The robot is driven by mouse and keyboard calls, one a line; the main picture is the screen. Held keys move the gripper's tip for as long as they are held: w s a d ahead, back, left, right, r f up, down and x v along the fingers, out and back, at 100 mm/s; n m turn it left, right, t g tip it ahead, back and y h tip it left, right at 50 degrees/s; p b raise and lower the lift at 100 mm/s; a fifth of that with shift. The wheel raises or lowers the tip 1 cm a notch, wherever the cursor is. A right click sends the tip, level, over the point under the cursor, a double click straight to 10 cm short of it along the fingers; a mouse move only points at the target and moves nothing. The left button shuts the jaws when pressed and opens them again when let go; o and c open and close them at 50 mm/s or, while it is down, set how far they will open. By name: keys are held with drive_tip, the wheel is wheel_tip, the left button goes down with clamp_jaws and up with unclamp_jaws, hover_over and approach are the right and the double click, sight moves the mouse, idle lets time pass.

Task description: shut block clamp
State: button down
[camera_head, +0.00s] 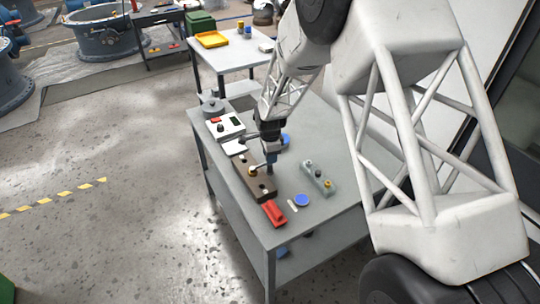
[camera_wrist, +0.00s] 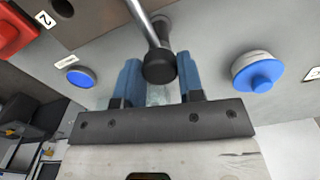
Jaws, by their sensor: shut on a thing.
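A long brown block (camera_head: 246,181) lies along the left side of the grey table, with a yellowish round part on top. A metal lever (camera_wrist: 143,20) ending in a black knob (camera_wrist: 160,66) shows in the wrist view. My gripper (camera_head: 269,168) is over the block's right side, pointing down. Its two blue fingers, also in the wrist view (camera_wrist: 160,82), stand on either side of the black knob and are shut on it. The lever's root lies outside the wrist view, and I cannot tell the clamp's exact angle.
A red part (camera_head: 274,213) sits at the block's near end. A white box (camera_head: 225,128) and a grey round part (camera_head: 211,104) stand beyond it. A blue disc (camera_head: 302,200) and a grey button box (camera_head: 318,178) lie to the right. The table's right half is mostly free.

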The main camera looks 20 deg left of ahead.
drive_tip(key=c, duration=0.7)
unclamp_jaws()
drive_tip(key=shift+c, duration=0.2)
drive_tip(key=shift+r, duration=0.15)
drive_tip(key=shift+r, duration=3.8)
